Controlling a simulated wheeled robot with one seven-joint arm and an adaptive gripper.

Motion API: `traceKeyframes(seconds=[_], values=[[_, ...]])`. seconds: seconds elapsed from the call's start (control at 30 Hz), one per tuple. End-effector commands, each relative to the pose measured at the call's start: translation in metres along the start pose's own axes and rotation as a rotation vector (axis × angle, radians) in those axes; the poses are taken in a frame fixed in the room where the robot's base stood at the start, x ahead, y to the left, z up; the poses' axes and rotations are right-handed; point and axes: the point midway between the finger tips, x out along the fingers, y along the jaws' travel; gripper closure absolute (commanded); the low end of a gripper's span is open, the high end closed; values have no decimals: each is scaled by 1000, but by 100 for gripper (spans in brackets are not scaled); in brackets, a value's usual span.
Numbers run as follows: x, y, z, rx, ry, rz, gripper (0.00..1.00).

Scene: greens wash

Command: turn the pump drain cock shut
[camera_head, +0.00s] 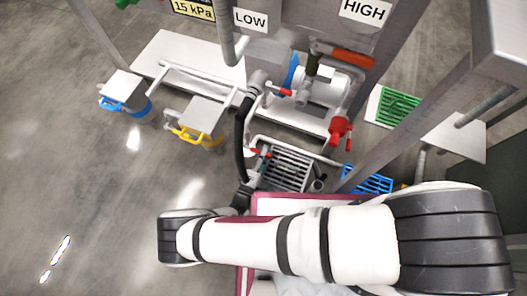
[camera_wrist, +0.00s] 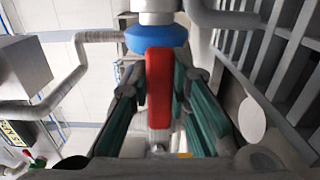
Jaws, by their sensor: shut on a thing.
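A red handle (camera_wrist: 158,90) sits upright between the green-padded fingers of my gripper (camera_wrist: 159,105) in the wrist view. The gripper is shut on it. A blue collar (camera_wrist: 156,37) and a white pipe end (camera_wrist: 155,12) are just beyond the handle. In the head view my gripper (camera_head: 264,161) is small, at the left edge of a floor grate, with the red handle (camera_head: 255,152) of what looks like the drain cock at its tips. The handle is partly hidden there. The pump (camera_head: 322,88) stands above and to the right.
A floor drain grate (camera_head: 288,168) lies right of my gripper. A red valve (camera_head: 340,128), an orange-red lever (camera_head: 352,58) and a smaller red lever (camera_head: 279,90) are on the pipework. White pipes and a metal post (camera_head: 397,100) stand close. Open floor (camera_head: 90,190) is at left.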

Motion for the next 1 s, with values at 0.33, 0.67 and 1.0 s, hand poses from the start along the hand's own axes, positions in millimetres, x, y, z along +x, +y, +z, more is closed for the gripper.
traceKeyframes(seconds=[0.33, 0.67, 1.0], values=[[0, -2, 0, 18, 0, -3, 100], [0, -2, 0, 17, 0, -3, 62], [0, 2, 0, -14, -1, -1, 62]])
